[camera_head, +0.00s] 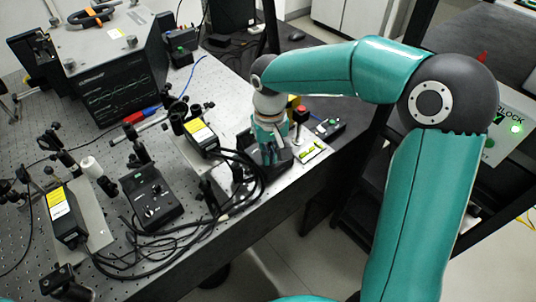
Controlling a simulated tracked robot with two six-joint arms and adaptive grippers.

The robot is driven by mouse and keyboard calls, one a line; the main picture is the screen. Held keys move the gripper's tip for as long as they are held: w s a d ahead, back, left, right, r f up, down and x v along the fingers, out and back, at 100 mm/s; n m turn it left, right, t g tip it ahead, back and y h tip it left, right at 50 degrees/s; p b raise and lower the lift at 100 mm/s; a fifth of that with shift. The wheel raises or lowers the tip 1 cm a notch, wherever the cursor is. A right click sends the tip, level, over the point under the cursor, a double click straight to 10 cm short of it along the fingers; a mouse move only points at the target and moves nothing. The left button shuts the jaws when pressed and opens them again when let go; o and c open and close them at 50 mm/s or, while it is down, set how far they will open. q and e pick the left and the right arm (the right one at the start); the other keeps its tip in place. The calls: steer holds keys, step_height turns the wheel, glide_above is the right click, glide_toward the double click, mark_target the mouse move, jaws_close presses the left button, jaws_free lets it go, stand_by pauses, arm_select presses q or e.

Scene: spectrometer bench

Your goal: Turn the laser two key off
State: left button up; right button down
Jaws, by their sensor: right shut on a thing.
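My right gripper (268,155) points down at the right edge of the perforated bench, over a dark unit. It is shut on the laser two key, which the gripper and wrist hide almost fully. I cannot tell which way the key is turned. My left gripper is not in view.
Black cables (215,215) loop close to the left of the gripper. A yellow-labelled module (201,135) stands left of it. A knobbed controller (150,197) and a screened instrument (120,82) are farther left.

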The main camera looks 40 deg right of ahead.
steer(key=shift+w+r+n, duration=0.1)
steer(key=shift+n, duration=0.85)
steer(key=shift+w+r+n, duration=0.1)
steer(key=shift+n, duration=0.85)
steer(key=c, duration=1.3)
jaws_free()
steer(key=shift+f, duration=0.1)
steer(key=shift+s, duration=0.1)
step_height(320, 180, up, 12)
